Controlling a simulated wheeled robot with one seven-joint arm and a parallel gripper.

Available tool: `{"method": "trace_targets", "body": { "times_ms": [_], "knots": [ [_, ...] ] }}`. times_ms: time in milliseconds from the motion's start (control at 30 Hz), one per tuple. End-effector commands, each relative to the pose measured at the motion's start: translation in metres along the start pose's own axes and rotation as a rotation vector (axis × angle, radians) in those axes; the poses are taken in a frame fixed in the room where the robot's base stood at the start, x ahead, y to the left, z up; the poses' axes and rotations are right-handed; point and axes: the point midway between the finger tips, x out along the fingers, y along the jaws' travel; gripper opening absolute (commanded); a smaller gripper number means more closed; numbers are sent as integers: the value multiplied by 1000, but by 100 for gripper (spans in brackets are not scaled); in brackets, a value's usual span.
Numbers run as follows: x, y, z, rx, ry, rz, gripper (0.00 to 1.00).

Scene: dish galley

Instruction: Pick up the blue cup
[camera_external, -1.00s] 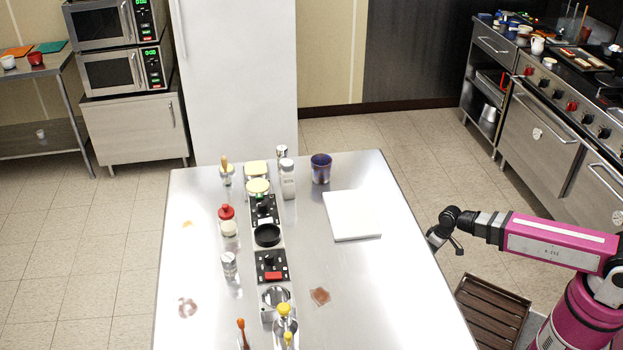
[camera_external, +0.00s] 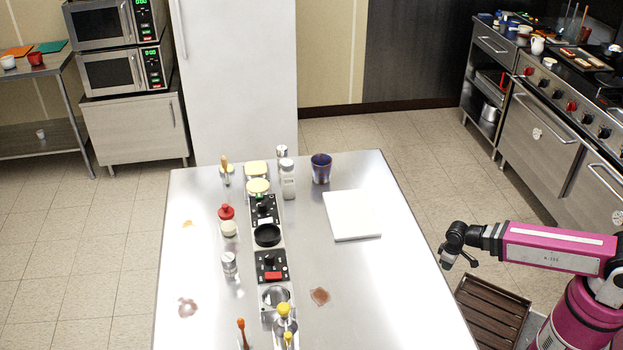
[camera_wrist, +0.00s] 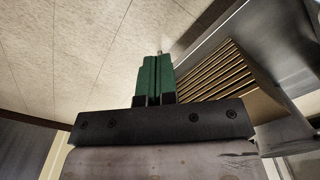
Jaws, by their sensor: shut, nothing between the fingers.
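The blue cup (camera_external: 321,168) stands upright near the far edge of the steel table (camera_external: 360,290). It looks dark blue to purple. My gripper (camera_external: 460,262) is off the table's right edge, well to the right of and nearer than the cup, and points down. In the wrist view my gripper (camera_wrist: 158,75) shows two green fingers pressed together with nothing between them. The cup does not show in the wrist view.
A white board (camera_external: 352,215) lies between the cup and my gripper. A shaker (camera_external: 287,180) stands just left of the cup. Bottles and dark burner units line the table's middle. A brown slatted crate (camera_external: 490,310) is on the floor by my base.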

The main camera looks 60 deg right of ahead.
Motion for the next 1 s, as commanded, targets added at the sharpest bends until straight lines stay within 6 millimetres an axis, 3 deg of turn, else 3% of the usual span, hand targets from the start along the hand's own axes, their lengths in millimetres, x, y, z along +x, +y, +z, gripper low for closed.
{"method": "trace_targets", "body": {
  "times_ms": [33,300,500,600,667,767,867,1000],
  "knots": [
    [0,0,0,0,0,0,10],
    [0,0,0,0,0,0,98],
    [0,0,0,0,1,-1,100],
    [-1,2,-13,0,25,-19,100],
    [-4,6,-33,0,66,-45,100],
    [-17,21,-87,1,191,-114,100],
    [-43,50,-156,9,373,-183,100],
    [-96,110,-244,37,646,-227,100]
  ]
}}
